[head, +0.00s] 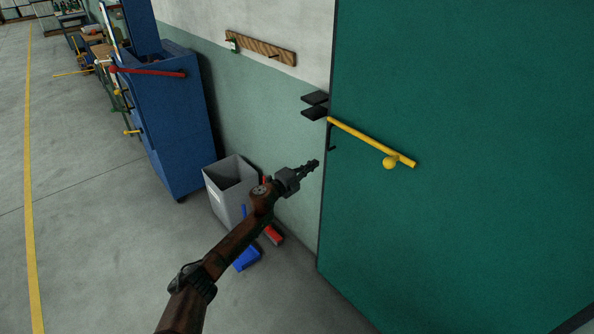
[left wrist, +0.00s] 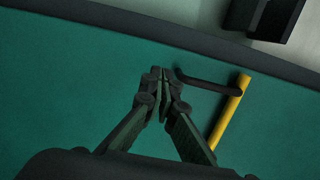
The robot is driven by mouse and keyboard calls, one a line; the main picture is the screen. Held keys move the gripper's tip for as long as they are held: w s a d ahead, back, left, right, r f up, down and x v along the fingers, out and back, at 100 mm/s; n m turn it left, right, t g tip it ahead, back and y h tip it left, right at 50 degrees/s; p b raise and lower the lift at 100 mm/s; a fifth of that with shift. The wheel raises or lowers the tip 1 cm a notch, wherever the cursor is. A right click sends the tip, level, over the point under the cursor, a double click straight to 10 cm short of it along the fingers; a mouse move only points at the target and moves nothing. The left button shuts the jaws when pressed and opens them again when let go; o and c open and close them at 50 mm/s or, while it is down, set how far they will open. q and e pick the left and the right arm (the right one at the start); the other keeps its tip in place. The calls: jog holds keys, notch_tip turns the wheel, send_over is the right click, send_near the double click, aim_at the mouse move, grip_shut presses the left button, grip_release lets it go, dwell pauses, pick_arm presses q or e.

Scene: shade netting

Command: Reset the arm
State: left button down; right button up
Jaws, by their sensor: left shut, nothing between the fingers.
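My left arm comes up from the bottom of the head view, and its gripper (head: 312,166) is raised in front of the wall, left of the green panel's edge. In the left wrist view the gripper's fingertips (left wrist: 162,78) are together with nothing between them. The tips appear close to a dark bar beside the yellow handle, but I cannot tell whether they touch. My right gripper is in neither view.
A large green panel (head: 460,150) with a yellow handle (head: 370,141) fills the right. Dark blocks (head: 314,105) stick out from the wall beside it. A grey bin (head: 231,188) and a blue cabinet (head: 175,120) stand left. Open floor (head: 95,230) lies farther left.

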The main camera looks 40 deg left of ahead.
pick_arm(q)
jog(key=s, duration=0.2)
jog(key=s+a+p, duration=0.1)
jog(key=s, duration=0.2)
jog(key=shift+s+a+f, duration=0.1)
jog(key=shift+a+f, duration=0.05)
jog(key=shift+f, duration=0.05)
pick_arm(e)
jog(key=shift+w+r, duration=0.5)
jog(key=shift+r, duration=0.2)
